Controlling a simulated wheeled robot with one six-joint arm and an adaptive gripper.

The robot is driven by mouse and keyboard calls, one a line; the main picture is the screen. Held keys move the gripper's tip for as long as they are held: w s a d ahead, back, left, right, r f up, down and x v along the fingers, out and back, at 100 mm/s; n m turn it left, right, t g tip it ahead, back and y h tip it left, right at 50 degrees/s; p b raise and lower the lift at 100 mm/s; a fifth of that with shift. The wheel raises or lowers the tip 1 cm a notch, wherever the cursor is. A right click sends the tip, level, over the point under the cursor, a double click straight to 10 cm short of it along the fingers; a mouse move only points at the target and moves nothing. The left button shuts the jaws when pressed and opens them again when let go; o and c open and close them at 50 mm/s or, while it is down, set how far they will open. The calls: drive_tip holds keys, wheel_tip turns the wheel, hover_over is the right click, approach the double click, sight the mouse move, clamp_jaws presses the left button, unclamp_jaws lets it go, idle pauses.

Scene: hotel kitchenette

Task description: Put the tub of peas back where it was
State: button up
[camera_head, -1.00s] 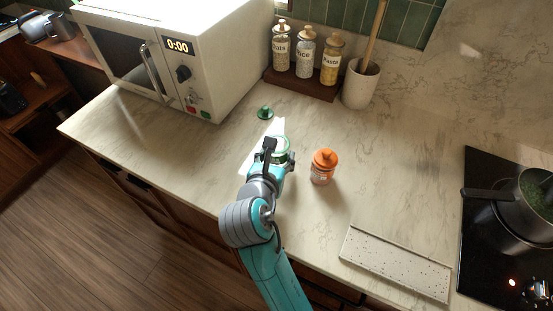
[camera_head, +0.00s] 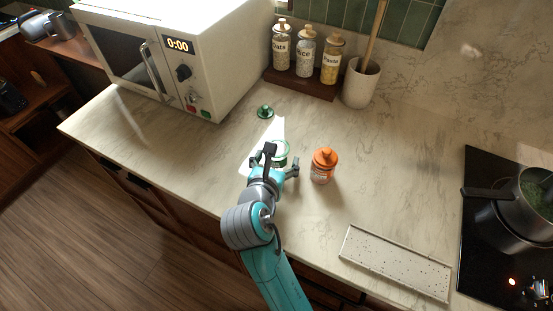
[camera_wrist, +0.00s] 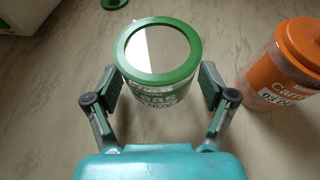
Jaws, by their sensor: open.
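The tub of peas (camera_wrist: 160,88) is a clear tub with a green rim and a partly readable label, upright on the counter. In the head view the tub (camera_head: 282,148) is partly hidden by my gripper (camera_head: 281,163). In the wrist view my gripper (camera_wrist: 158,98) is open, with one finger on each side of the tub's near part and visible gaps beside it. A small green lid with a knob (camera_head: 265,112) lies on the counter behind the tub, towards the microwave.
An orange-lidded tub (camera_head: 323,165) stands close to the right of the peas. The microwave (camera_head: 180,60) is at back left, a rack of jars (camera_head: 302,82) and a utensil crock (camera_head: 361,84) behind. A speckled board (camera_head: 396,263) and a hob with a pot (camera_head: 520,205) are at right.

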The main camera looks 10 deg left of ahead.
drive_tip(key=v, duration=1.2)
drive_tip(key=shift+r, duration=0.1)
